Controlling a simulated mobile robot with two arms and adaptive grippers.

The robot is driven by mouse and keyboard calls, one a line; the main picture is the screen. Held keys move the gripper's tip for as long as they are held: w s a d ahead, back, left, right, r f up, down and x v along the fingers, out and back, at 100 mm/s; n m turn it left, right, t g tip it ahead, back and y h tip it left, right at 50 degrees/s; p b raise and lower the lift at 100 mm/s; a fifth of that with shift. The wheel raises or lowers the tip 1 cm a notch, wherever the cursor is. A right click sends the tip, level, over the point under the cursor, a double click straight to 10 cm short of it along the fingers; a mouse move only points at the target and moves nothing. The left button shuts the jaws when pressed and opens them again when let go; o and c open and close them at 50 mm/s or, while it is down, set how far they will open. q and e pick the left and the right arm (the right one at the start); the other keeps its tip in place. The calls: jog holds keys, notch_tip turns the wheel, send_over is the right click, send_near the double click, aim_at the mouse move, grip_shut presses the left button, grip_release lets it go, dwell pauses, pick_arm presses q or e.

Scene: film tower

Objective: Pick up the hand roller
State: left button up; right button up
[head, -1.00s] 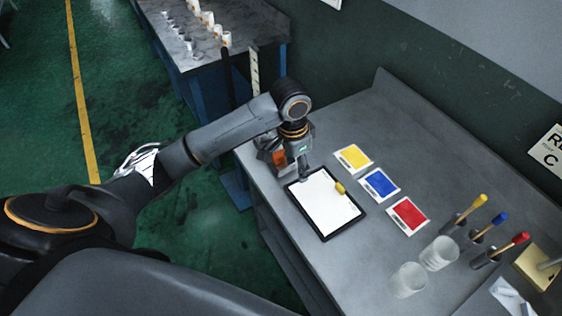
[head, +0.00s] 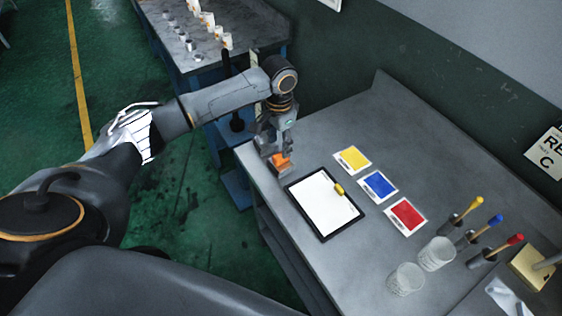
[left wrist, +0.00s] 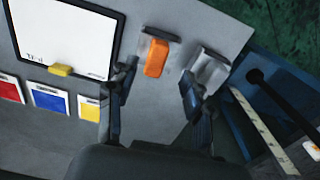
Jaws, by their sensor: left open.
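The hand roller (head: 281,160) has an orange handle and lies near the left end of the grey worktop, beside the clipboard. In the left wrist view the roller's orange handle (left wrist: 156,58) shows with a dark bar across its far end. My left gripper (head: 275,142) is open above the roller and partly hides it in the head view. My right gripper is not in view.
A clipboard with white paper and a yellow clip (head: 326,205) lies beside the roller. Yellow, blue and red cards (head: 378,185) lie behind it. A grey block-like object (left wrist: 209,70) is by the right finger. Glasses (head: 437,253) and colour-tipped tools stand further right.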

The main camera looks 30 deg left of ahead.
aim_at(281, 162)
pick_arm(q)
jog(key=shift+d+f+p, duration=0.1)
jog(key=shift+f+p, duration=0.25)
jog(key=shift+f, duration=0.2)
notch_tip(281, 162, down, 4)
jog(key=shift+d+r+p, duration=0.15)
jog(key=shift+p, duration=0.5)
jog(key=shift+f, duration=0.45)
jog(key=shift+c, duration=0.2)
jog(key=shift+s, duration=0.1)
grip_shut()
